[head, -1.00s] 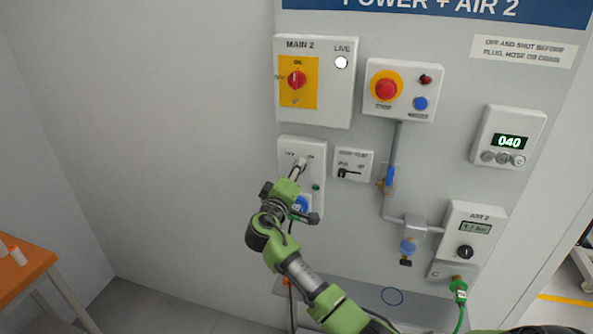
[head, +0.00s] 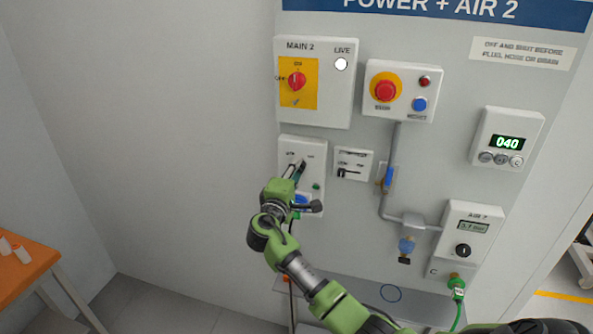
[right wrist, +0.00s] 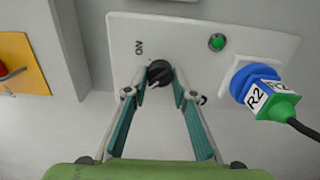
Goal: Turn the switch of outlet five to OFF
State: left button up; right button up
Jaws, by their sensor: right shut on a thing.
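The outlet box (head: 315,151) is a white plate on the wall panel under the MAIN 2 switch. In the right wrist view its plate (right wrist: 185,35) carries a small black rotary switch (right wrist: 160,72), with ON printed beside it. I cannot read an outlet number or be sure of the switch's setting. My right gripper (right wrist: 160,78) is shut on the switch, one fingertip on each side. In the head view the right gripper (head: 299,166) covers most of the switch. A green lamp (right wrist: 217,42) and a blue-and-green plug labelled R2 (right wrist: 262,90) are on the same box. My left gripper is not in view.
The MAIN 2 box (head: 335,108) with its red handle is above. A stop-button box (head: 400,110), a small white switch plate (head: 353,175) and a pipe with a blue valve (head: 389,178) are to the right. An orange table (head: 25,268) stands at far left.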

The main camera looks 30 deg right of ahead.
jog(key=o, duration=1.1)
jog(key=shift+a, duration=0.1)
jog(key=v, duration=1.2)
